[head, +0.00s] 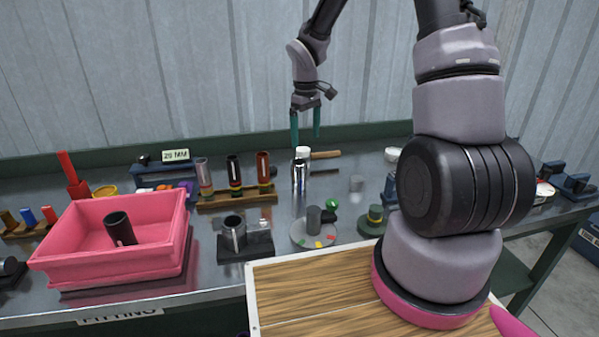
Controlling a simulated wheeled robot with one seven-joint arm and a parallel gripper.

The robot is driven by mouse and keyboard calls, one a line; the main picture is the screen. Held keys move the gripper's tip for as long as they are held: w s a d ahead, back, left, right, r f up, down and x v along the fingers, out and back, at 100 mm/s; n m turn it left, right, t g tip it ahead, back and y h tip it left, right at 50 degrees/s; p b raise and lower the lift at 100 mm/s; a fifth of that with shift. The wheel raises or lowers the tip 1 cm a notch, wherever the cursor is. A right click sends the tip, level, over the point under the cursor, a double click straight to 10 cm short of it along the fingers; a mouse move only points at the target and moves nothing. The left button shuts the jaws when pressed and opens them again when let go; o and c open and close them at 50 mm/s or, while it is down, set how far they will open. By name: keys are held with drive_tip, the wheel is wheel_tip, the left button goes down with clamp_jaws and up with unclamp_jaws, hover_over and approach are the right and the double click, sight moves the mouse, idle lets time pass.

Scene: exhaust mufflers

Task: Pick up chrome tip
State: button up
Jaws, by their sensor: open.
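A shiny chrome cylinder (299,177), which looks like the chrome tip, stands upright on the metal bench right of the tube rack. My gripper (305,130) points down above it with its two green fingers apart and nothing between them. The fingertips appear a little above the cylinder and the white-topped item (303,153) behind it. I cannot tell the exact depth between fingers and cylinder.
A rack (237,198) with several coloured tubes stands left of the cylinder. A pink bin (75,245) holds a dark tube (120,229). A round disc (300,235) and a black block with a metal sleeve (234,233) are in front. A wooden-handled tool (325,155) lies behind.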

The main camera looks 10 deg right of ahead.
sight(301, 160)
drive_tip(key=shift+n+g, duration=0.3)
drive_tip(key=shift+n, duration=0.2)
drive_tip(key=f, duration=0.5)
drive_tip(key=w+a+f, duration=0.1)
drive_tip(key=f, duration=0.2)
drive_tip(key=shift+a+f, duration=0.1)
drive_tip(key=shift+f, duration=0.2)
drive_tip(key=f, duration=0.6)
drive_tip(key=shift+s+a+f, duration=0.2)
drive_tip(key=shift+a, duration=0.2)
drive_tip(key=c, duration=1.3)
